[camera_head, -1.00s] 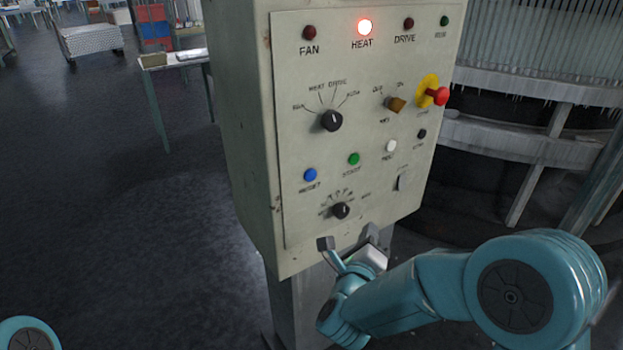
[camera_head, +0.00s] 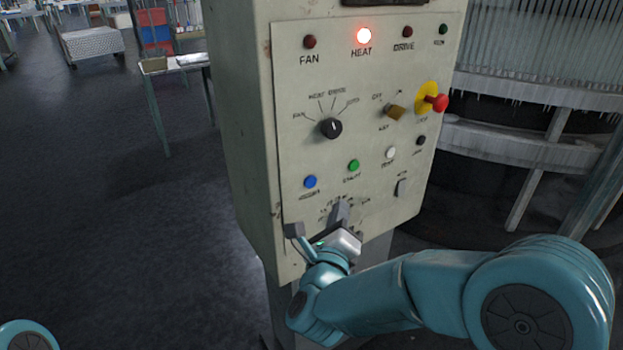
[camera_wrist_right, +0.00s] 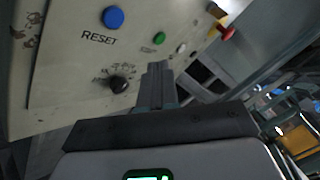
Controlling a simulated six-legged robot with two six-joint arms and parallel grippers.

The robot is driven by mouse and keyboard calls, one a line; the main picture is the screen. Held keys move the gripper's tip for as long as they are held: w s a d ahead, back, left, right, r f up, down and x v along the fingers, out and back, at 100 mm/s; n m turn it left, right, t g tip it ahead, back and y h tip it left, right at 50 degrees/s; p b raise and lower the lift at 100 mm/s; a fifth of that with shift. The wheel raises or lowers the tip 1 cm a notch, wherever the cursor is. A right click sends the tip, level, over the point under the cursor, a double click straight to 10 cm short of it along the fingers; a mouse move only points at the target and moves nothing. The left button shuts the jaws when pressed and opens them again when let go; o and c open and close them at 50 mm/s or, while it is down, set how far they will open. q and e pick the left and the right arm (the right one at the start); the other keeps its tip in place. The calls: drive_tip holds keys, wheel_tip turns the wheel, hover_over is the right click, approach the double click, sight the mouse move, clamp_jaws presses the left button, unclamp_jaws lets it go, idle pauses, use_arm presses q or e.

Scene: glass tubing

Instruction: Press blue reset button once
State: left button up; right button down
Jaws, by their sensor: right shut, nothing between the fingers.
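The blue reset button (camera_head: 310,181) sits at the lower left of the beige control panel (camera_head: 290,120), above a label. It also shows in the right wrist view (camera_wrist_right: 113,17), above the word RESET. My right gripper (camera_head: 340,208) is below and to the right of the button, in front of the panel's lower part, and covers the lower knob in the head view. In the wrist view its fingers (camera_wrist_right: 158,70) are together and empty, apart from the button. My left gripper is out of view.
A green button (camera_head: 353,166), a white button (camera_head: 390,152) and a black selector knob (camera_head: 330,128) are near the blue one. A red emergency knob (camera_head: 436,103) sticks out at the right. The HEAT lamp (camera_head: 364,36) is lit.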

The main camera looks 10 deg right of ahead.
sight(311, 182)
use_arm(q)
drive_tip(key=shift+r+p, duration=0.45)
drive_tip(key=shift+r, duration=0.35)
use_arm(e)
drive_tip(key=w+a, duration=0.2)
drive_tip(key=w, duration=0.4)
drive_tip(key=shift+w+a, duration=0.15)
drive_tip(key=shift+w, duration=0.05)
use_arm(q)
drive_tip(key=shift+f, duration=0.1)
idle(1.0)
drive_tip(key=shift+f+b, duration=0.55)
drive_tip(key=shift+b, duration=0.1)
use_arm(e)
drive_tip(key=shift+w+a, duration=0.15)
drive_tip(key=shift+w, duration=0.25)
